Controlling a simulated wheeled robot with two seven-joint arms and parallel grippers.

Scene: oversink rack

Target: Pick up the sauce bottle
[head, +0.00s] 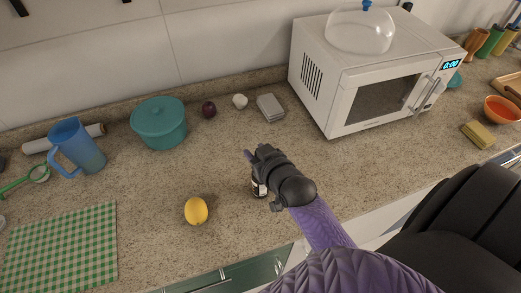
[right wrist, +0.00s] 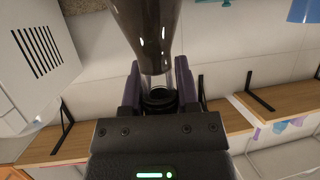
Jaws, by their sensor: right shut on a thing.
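The sauce bottle (head: 258,188) is dark, with a pale label. It shows only partly in the head view, below my right gripper (head: 254,158). In the right wrist view the dark brown bottle (right wrist: 150,28) extends from between the purple fingers of my right gripper (right wrist: 157,88), which are shut around its narrow neck. The hand hides much of the bottle in the head view. I cannot tell whether its base touches the counter. My left gripper is not in view.
A lemon (head: 196,211) lies on the counter left of the bottle. A teal pot (head: 159,124), an onion (head: 209,109), garlic (head: 240,101) and a grey box (head: 270,107) stand behind. A microwave (head: 370,85) stands back right. Bare counter surrounds the bottle.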

